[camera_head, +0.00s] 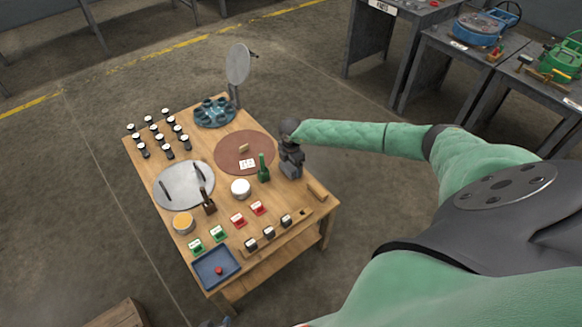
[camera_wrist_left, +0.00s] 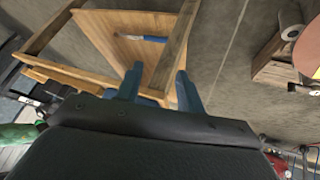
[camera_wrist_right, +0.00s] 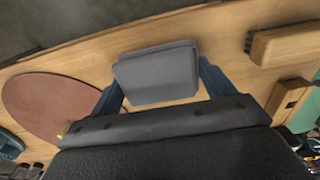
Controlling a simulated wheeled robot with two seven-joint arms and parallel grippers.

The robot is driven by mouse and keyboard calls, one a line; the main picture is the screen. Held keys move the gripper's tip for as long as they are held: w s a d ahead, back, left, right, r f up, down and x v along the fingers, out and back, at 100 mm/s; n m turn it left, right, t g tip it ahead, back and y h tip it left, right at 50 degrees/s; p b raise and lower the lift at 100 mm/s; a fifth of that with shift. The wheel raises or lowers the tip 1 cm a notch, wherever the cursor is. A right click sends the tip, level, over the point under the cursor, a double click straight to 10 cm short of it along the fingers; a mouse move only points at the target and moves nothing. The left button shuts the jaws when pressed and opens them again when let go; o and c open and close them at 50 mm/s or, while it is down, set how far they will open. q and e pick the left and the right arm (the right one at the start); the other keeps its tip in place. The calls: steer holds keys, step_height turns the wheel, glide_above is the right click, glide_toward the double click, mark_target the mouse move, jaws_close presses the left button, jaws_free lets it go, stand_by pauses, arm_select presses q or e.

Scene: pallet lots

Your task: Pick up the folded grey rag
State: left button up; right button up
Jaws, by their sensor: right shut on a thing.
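The folded grey rag (camera_wrist_right: 157,73) shows in the right wrist view as a grey folded block over the wooden table. My right gripper (camera_wrist_right: 155,88) is shut on it, one blue finger at each side. In the head view my right gripper (camera_head: 291,165) is at the table's right side, beside the brown round mat, and hides the rag there. I cannot tell whether the rag touches the table. My left gripper (camera_wrist_left: 157,85) is open and empty in the left wrist view, near the wooden table frame.
The wooden table (camera_head: 285,215) holds a brown round mat (camera_head: 228,158), a green bottle (camera_head: 263,172), a white tub (camera_head: 240,190), a grey disc (camera_head: 178,190), a blue tray (camera_head: 208,273) and several dark jars. A wooden block (camera_head: 317,189) lies close by my right gripper. Workbenches stand at the back right.

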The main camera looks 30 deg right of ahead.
steer(key=r, duration=0.2)
steer(key=s+r, duration=0.1)
steer(key=r, duration=0.1)
steer(key=shift+s+d, duration=0.1)
steer(key=shift+d, duration=0.15)
arm_select(q)
steer(key=shift+s+f+b, duration=0.15)
steer(key=shift+f+b, duration=0.1)
steer(key=shift+f, duration=0.9)
steer(key=shift+s+f+b, duration=0.1)
steer(key=shift+f+b, duration=0.15)
steer(key=shift+f, duration=0.85)
arm_select(e)
steer(key=s+d+r, duration=0.3)
steer(key=s+r, duration=0.3)
steer(key=s, duration=0.4)
steer(key=shift+r, duration=0.2)
arm_select(q)
steer(key=shift+r, duration=0.1)
